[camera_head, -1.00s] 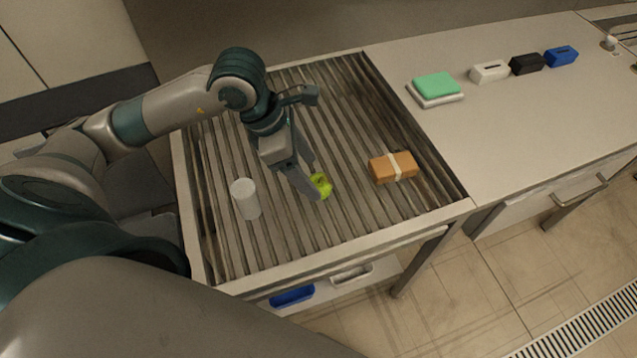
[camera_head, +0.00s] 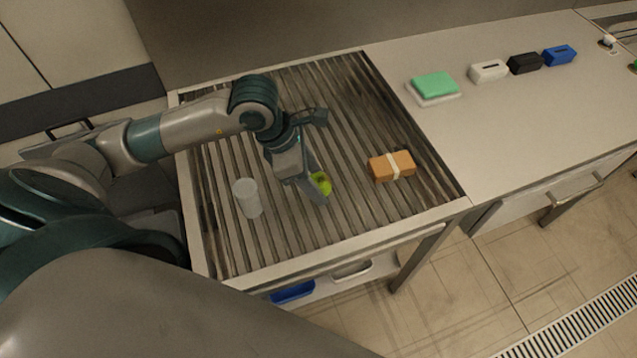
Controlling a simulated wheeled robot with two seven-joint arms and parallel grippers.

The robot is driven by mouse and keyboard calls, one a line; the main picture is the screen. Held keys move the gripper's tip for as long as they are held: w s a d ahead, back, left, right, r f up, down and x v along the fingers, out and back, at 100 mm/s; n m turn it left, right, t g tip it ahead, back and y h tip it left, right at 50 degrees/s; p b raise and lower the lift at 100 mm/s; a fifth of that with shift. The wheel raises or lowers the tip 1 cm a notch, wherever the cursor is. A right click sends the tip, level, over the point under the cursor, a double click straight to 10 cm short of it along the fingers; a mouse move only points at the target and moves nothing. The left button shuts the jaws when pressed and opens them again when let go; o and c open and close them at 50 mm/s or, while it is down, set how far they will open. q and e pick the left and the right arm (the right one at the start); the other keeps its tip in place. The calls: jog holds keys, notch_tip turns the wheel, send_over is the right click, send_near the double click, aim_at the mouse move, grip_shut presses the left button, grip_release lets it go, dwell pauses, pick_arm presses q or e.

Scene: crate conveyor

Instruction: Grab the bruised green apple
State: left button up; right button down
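The green apple (camera_head: 321,183) is on the slatted conveyor (camera_head: 352,212), near its middle. It is partly hidden by my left gripper (camera_head: 316,182). One finger is in front and to the left of the apple, and the other is behind it. The fingers straddle the apple; I cannot tell whether they press on it. No bruise can be made out at this size. My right gripper is not in view.
A pale cylindrical cup (camera_head: 247,198) stands left of the gripper. An orange box with a light band (camera_head: 392,166) lies to the right. The side counter (camera_head: 497,130) holds a green-topped block (camera_head: 435,86) and white (camera_head: 488,71), black (camera_head: 526,64) and blue (camera_head: 560,55) boxes.

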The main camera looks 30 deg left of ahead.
aim_at(319, 186)
pick_arm(q)
jog(key=c, duration=0.6)
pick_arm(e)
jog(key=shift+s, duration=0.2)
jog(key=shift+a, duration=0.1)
pick_arm(q)
jog(key=shift+r, duration=0.1)
